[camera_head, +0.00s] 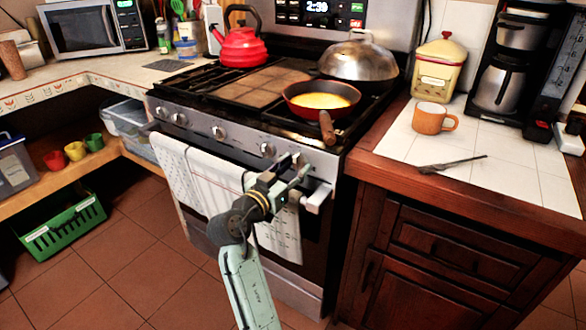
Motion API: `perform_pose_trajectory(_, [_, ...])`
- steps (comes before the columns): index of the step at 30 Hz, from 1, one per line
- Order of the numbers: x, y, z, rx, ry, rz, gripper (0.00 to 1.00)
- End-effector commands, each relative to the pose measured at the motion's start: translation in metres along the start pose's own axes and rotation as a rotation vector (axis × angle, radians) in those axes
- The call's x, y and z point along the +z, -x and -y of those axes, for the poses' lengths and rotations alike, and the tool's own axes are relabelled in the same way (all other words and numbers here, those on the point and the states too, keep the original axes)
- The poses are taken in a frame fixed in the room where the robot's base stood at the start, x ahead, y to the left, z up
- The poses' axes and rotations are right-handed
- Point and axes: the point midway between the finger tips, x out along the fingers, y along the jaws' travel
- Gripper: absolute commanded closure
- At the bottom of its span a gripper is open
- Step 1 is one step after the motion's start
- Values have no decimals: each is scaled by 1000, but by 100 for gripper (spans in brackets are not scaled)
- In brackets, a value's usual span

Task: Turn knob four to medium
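The stove's front panel (240,145) carries a row of several silver knobs. Counting from the left, knob four (267,149) is on the right part of the panel, just left of my gripper. No markings are readable, so its setting cannot be told. My gripper (296,166) is in front of the right end of the panel, beside the rightmost knob (299,158), which it partly covers. Its two fingers look apart with nothing held between them. I cannot tell whether a finger touches that knob.
Dish towels (190,175) hang on the oven handle (318,197), below the knobs and close to my arm. A red pan (291,101) with yellow food has its handle (327,128) over the front edge. A mug (430,119) stands on the right counter.

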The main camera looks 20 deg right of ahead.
Motion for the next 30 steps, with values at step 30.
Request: perform_pose_trajectory(30, [-1,0,-2,0,254,0,89])
